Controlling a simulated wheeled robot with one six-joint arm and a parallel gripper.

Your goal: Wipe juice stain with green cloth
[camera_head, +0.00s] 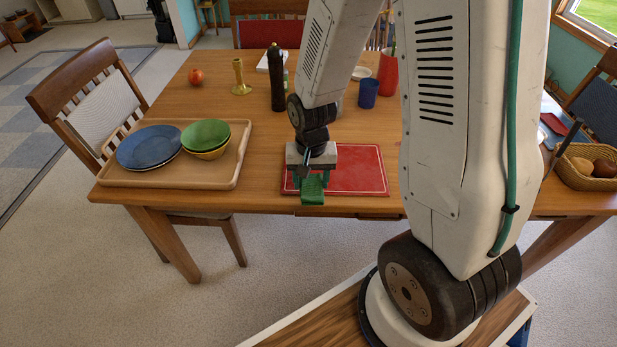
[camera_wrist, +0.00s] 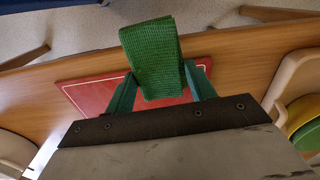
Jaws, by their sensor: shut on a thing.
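My gripper (camera_head: 313,180) is shut on the green cloth (camera_head: 312,191) at the front edge of the table, over the left part of a red placemat (camera_head: 357,171). In the wrist view the folded green cloth (camera_wrist: 152,55) sits between the two green fingers (camera_wrist: 160,85), with the red placemat (camera_wrist: 90,94) behind it. I cannot tell whether the cloth touches the placemat. No juice stain can be made out in either view; my gripper and arm hide part of the placemat and table.
A wooden tray (camera_head: 112,177) with blue plates (camera_head: 150,146) and a green bowl (camera_head: 205,134) is at left. A dark bottle (camera_head: 276,80), brass candlestick (camera_head: 240,77), tomato (camera_head: 196,76), blue cup (camera_head: 368,93) and red vase (camera_head: 388,78) stand farther back. Chairs surround the table.

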